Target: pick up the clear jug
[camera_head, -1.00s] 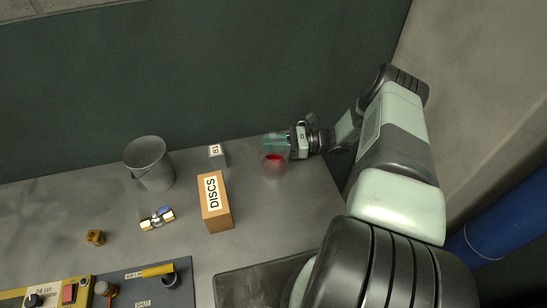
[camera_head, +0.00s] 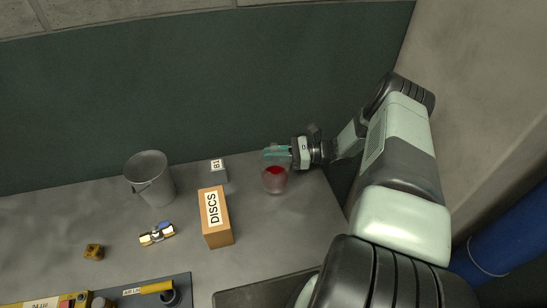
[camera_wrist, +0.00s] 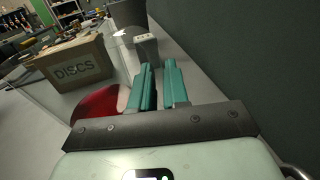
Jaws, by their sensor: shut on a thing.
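The clear jug (camera_head: 275,181) stands on the grey bench near its right back part, with red contents low inside it. My gripper (camera_head: 277,152) reaches in from the right at the jug's top, its teal fingers closed close together on the upper part of the jug. In the wrist view, the two teal fingers (camera_wrist: 160,88) show with a narrow gap, and the jug's red contents (camera_wrist: 97,104) lie left of and below them. The transparent wall between the fingers is hard to make out.
A tan DISCS box (camera_head: 215,218) and a small grey block labelled BI (camera_head: 218,172) stand left of the jug. A grey bucket (camera_head: 150,178), a brass-and-blue fitting (camera_head: 157,233) and a small yellow-brown part (camera_head: 94,252) are farther left. A dark green wall (camera_head: 200,80) rises behind.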

